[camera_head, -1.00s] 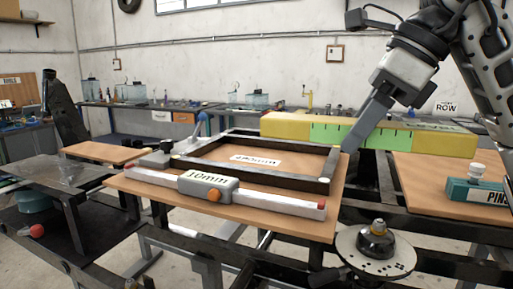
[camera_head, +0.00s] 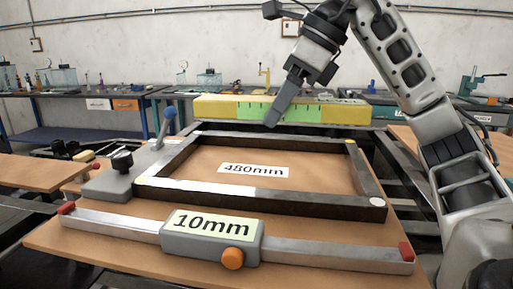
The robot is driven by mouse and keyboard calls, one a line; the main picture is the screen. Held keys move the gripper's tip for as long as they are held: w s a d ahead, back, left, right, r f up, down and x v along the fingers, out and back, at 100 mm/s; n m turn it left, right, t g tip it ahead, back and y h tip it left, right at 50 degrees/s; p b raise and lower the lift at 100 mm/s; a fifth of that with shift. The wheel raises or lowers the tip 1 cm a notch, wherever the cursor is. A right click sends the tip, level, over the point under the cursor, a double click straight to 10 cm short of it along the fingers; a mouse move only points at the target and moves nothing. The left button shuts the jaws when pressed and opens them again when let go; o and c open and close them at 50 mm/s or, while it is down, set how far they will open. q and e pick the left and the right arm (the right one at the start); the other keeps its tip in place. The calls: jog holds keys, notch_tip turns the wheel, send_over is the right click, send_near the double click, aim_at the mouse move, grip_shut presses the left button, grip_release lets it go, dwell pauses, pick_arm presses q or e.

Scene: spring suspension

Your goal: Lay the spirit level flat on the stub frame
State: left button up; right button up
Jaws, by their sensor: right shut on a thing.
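The spirit level is a long yellow bar with a green middle (camera_head: 322,113), lying across the view just beyond the far bar of the frame. The stub frame (camera_head: 290,204) is a dark rectangle of steel bars on the wooden board, with a 480mm label inside it. My right gripper (camera_head: 272,120) reaches down from above and is shut on the spirit level near its middle. Its finger hides part of the green area. I cannot tell whether the level touches anything below. My left gripper is not in view.
A grey gauge bar with a 10mm block (camera_head: 212,238) and orange knob lies along the board's (camera_head: 85,252) front. A grey clamp with a blue-knobbed lever (camera_head: 108,184) stands at the frame's left. Benches (camera_head: 90,142) line the back wall.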

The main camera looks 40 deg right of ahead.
jog(key=w+d+f, duration=0.1)
jog(key=w+f, duration=0.1)
jog(key=w+d+f, duration=0.1)
jog(key=w+f, duration=0.1)
jog(key=w, duration=0.1)
jog(key=w+d+f, duration=0.2)
jog(key=shift+w+f, duration=0.25)
jog(key=f, duration=0.2)
jog(key=w+f, duration=0.1)
jog(key=f, duration=0.1)
jog(key=shift+w+d, duration=0.1)
jog(key=shift+d, duration=0.25)
jog(key=shift+f, duration=0.2)
jog(key=shift+a, duration=0.1)
jog(key=shift+f, duration=0.15)
